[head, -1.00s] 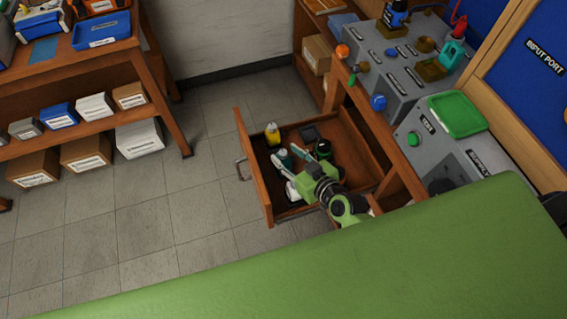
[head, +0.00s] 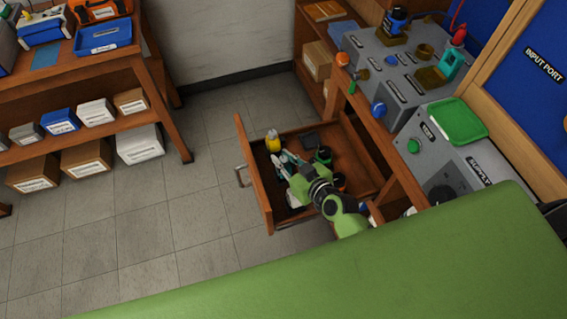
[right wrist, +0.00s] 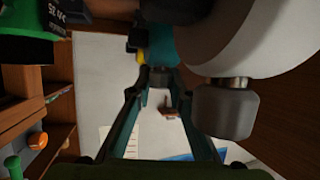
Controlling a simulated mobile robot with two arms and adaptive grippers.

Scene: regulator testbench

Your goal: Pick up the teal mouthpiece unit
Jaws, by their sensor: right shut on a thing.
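The teal mouthpiece unit (right wrist: 163,45) shows in the right wrist view as a teal body between the far ends of my fingers. Dark parts above hide some of it. In the head view my arm and the drawer's clutter leave it hard to make out. My right gripper (head: 285,164) reaches down into the open wooden drawer (head: 257,190) and is shut on the teal unit. Its two long fingers also show in the right wrist view (right wrist: 163,85). My left gripper is not in view.
In the drawer, a yellow bottle (head: 273,143), a dark green-marked jar (head: 323,155) and a white item (head: 292,199) stand close to the gripper. The wrist view shows a white round body with a grey knob (right wrist: 225,108) beside the fingers.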

